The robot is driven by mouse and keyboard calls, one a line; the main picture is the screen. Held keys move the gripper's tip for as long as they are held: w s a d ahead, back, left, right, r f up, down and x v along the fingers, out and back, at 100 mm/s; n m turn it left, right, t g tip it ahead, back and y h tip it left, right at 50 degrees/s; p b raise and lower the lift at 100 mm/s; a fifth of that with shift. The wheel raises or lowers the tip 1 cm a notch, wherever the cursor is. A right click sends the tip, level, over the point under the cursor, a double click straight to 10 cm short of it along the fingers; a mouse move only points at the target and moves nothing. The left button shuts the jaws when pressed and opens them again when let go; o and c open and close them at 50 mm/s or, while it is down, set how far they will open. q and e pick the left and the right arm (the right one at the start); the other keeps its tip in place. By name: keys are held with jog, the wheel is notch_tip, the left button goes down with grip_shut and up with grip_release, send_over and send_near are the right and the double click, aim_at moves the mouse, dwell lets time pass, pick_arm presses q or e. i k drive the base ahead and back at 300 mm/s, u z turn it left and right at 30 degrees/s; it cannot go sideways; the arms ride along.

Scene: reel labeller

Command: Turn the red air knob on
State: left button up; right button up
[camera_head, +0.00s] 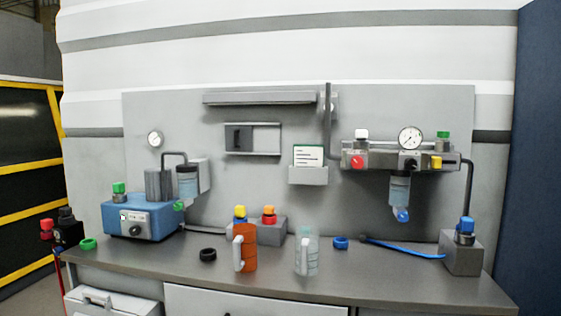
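A red knob (357,162) sits on the front of the left block of a grey air unit (385,158) on the back panel, at the right of the head view. I cannot tell from this view whether the knob is turned on. Neither of my grippers is in view, and nothing covers the knob.
The grey bench (340,285) carries a blue box (140,220), an orange jug (246,247), a clear jug (307,254), loose rings and a grey block (461,254) with a blue fitting. A blue tool (405,248) lies right of centre.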

aim_at(356, 162)
jog(key=u, duration=0.3)
jog(key=i, duration=1.55)
jog(key=z, duration=0.8)
